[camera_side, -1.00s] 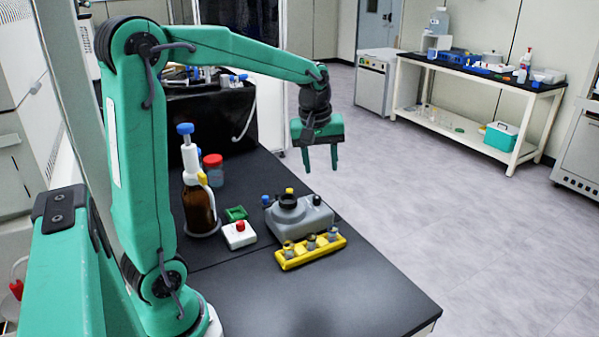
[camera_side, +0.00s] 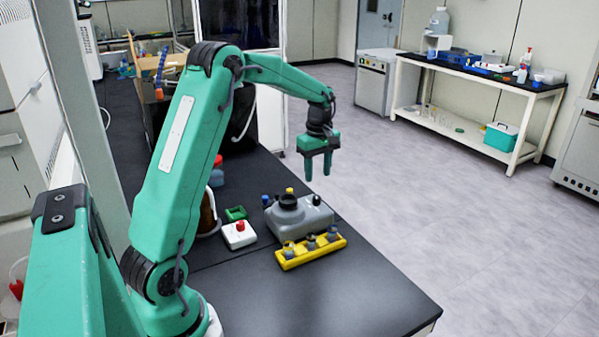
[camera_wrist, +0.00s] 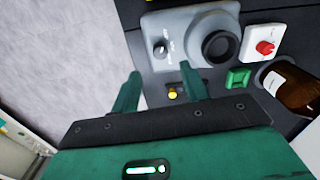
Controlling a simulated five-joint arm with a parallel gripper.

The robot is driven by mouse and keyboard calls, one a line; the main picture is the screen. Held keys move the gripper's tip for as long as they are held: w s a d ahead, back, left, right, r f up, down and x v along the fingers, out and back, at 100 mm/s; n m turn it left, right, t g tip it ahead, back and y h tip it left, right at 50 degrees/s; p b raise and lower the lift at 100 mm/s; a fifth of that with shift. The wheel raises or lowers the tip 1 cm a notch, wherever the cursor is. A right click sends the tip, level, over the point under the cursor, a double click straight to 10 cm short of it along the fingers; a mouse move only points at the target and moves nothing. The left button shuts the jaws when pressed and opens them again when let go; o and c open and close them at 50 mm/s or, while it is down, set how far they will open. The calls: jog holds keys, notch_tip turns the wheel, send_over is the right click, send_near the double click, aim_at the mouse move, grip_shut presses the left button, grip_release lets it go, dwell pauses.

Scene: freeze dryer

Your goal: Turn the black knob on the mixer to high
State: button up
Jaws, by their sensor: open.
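The grey mixer (camera_side: 302,222) stands on the black bench, with a dark round cup on its top. Its black knob (camera_wrist: 160,47) shows in the wrist view on the mixer's face, beside small markings too small to read. My gripper (camera_side: 318,176) is open and empty, pointing down, above and behind the mixer near the bench's right edge. In the wrist view the gripper (camera_wrist: 158,70) has its fingers apart, with the knob beyond their tips. Nothing touches the knob.
A yellow rack (camera_side: 310,252) with several vials sits in front of the mixer. A white box with a red button (camera_side: 239,234) and a green piece (camera_side: 236,213) lie to its left. A brown bottle (camera_wrist: 290,85) stands nearby. The front bench is clear.

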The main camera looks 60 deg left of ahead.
aim_at(317, 197)
jog(key=shift+f, duration=3.85)
grip_shut()
